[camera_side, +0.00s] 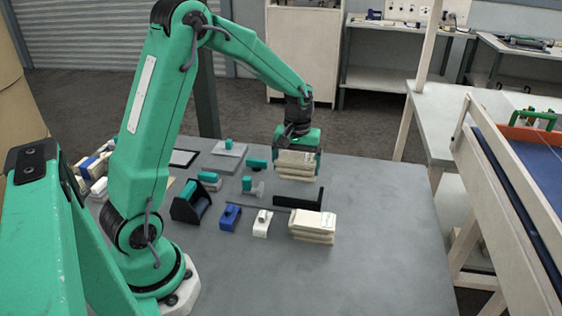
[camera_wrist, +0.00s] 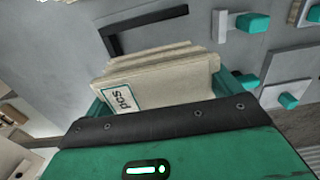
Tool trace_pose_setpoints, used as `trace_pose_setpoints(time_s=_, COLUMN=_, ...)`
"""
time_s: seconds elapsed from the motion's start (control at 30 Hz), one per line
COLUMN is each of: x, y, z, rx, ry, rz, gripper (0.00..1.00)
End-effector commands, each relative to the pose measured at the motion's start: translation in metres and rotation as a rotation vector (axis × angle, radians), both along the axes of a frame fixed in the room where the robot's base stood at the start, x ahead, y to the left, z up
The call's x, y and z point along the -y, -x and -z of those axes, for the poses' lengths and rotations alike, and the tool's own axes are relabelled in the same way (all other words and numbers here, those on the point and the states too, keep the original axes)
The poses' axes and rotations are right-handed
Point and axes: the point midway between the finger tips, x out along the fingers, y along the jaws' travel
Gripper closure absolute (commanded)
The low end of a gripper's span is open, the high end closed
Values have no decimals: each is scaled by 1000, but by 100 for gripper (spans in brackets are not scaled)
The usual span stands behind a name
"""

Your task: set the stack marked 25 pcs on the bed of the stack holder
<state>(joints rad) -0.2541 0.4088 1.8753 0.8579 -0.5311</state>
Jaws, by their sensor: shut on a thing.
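My gripper (camera_side: 298,160) is shut on a pale stack (camera_side: 296,172) of several flat layers and holds it above the table, a little behind a black L-shaped frame. In the wrist view the stack (camera_wrist: 160,85) sits between the teal fingers; its label shows "pcs", but the number cannot be read. The black L-shaped frame (camera_side: 298,203), which looks like the stack holder, lies on the table; it also shows in the wrist view (camera_wrist: 150,19), beyond the held stack. A second pale stack (camera_side: 312,228) rests on the table in front of the frame, its label unreadable.
A blue block (camera_side: 230,217) and a white block (camera_side: 262,224) stand left of the second stack. A black holder with a roll (camera_side: 190,203) is farther left. Teal-knobbed pieces (camera_side: 252,186) and a grey plate (camera_side: 228,150) lie behind. The table's right side is clear.

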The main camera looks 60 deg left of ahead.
Motion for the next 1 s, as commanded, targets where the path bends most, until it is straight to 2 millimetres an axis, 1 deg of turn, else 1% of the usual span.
trace_pose_setpoints(time_s=0.6, x=0, y=0, z=39, rx=-1, ry=0, rz=0, gripper=34)
trace_pose_setpoints(time_s=0.8, x=0, y=0, z=45, rx=0, ry=0, rz=0, gripper=34)
trace_pose_setpoints(time_s=1.0, x=0, y=0, z=46, rx=0, ry=0, rz=0, gripper=34)
